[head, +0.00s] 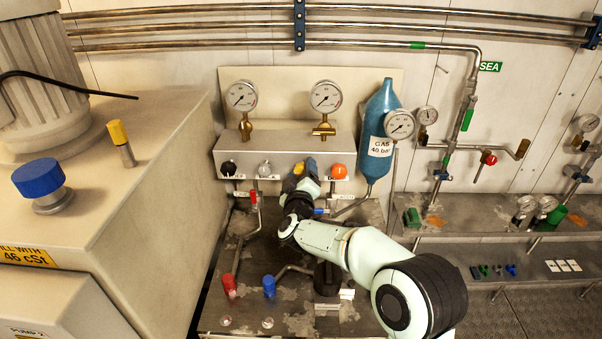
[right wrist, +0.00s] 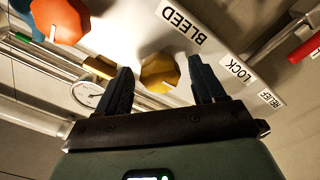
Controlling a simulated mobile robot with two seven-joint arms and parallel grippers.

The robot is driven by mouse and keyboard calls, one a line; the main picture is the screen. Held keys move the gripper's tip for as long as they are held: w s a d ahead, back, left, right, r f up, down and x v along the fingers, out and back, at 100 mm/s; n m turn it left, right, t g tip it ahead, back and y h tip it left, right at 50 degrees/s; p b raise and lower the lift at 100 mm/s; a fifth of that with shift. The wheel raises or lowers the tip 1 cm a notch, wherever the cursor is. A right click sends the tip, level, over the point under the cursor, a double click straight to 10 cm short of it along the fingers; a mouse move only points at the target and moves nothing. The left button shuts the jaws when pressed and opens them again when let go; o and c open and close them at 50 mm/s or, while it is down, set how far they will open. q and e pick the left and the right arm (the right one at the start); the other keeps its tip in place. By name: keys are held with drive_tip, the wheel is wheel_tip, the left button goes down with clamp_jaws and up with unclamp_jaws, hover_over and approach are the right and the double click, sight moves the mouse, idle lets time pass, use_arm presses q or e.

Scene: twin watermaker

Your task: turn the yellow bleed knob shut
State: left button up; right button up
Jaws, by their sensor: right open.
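The yellow bleed knob (right wrist: 160,72) is on the pale manifold panel in the right wrist view, near the BLEED label (right wrist: 186,26). My right gripper (right wrist: 160,66) is open, with one dark finger on each side of the knob. I cannot tell whether either finger touches it; gaps seem to show on both sides. In the head view my right gripper (head: 304,174) is up at the manifold's front face (head: 265,146) and mostly hides the knob. My left gripper is not in view.
An orange knob (head: 338,172) sits right beside the gripper in the head view, with grey (head: 265,169) and black (head: 228,168) knobs to the left. A blue gas bottle (head: 379,140) stands at the right. Red (head: 229,285) and blue (head: 269,286) handles are below.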

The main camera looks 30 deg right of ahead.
drive_tip(key=c, duration=1.1)
drive_tip(key=shift+o, duration=0.2)
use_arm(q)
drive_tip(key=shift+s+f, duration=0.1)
use_arm(e)
drive_tip(key=m+b, duration=0.1)
drive_tip(key=m, duration=0.3)
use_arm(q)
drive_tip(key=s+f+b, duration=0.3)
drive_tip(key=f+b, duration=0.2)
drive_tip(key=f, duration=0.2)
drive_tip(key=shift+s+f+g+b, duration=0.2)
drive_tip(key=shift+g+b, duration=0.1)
use_arm(e)
drive_tip(key=m, duration=1.3)
drive_tip(key=shift+s+d+m, duration=0.1)
drive_tip(key=shift+d+m, duration=0.05)
drive_tip(key=shift+m, duration=0.25)
